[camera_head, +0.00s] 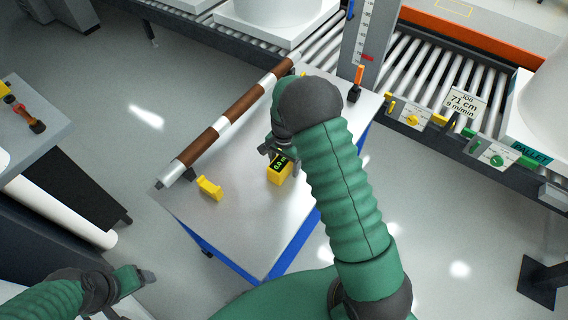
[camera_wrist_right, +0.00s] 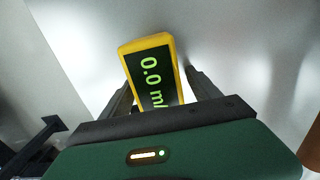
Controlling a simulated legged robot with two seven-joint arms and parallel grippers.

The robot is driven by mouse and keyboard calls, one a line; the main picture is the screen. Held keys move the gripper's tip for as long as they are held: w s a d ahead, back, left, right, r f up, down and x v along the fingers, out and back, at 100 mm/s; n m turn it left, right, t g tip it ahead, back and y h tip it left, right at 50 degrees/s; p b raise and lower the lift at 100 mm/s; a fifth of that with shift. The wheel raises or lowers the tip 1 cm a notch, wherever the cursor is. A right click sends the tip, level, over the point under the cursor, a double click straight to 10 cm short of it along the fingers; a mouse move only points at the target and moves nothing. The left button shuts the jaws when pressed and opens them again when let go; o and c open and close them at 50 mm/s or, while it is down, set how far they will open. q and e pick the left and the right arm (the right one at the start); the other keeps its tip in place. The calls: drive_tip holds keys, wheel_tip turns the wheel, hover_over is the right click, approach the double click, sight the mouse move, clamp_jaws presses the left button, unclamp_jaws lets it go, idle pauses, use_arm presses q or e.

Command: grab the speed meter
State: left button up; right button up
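The speed meter (camera_head: 279,172) is a small yellow box with a dark display on the grey-topped table. In the right wrist view the meter (camera_wrist_right: 153,72) shows green digits "0.0 m/", and its lower end is hidden by my wrist. My right gripper (camera_head: 280,158) is over the meter. In the wrist view its fingers (camera_wrist_right: 160,92) stand open on either side of the meter, with a gap visible at least on the left. My left gripper (camera_head: 140,276) is low at the left, away from the table; its finger state is unclear.
A brown and white roller (camera_head: 230,118) lies along the table's left edge. A yellow bracket (camera_head: 210,187) stands left of the meter, and an orange-handled tool (camera_head: 357,82) at the far right corner. A roller conveyor (camera_head: 430,80) runs behind. Bare tabletop (camera_head: 245,225) lies in front.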

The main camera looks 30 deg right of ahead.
drive_tip(key=shift+a+r, duration=0.1)
drive_tip(key=shift+a, duration=0.05)
drive_tip(key=c, duration=1.2)
drive_tip(key=shift+c, duration=1.2)
clamp_jaws()
drive_tip(key=shift+r, duration=0.1)
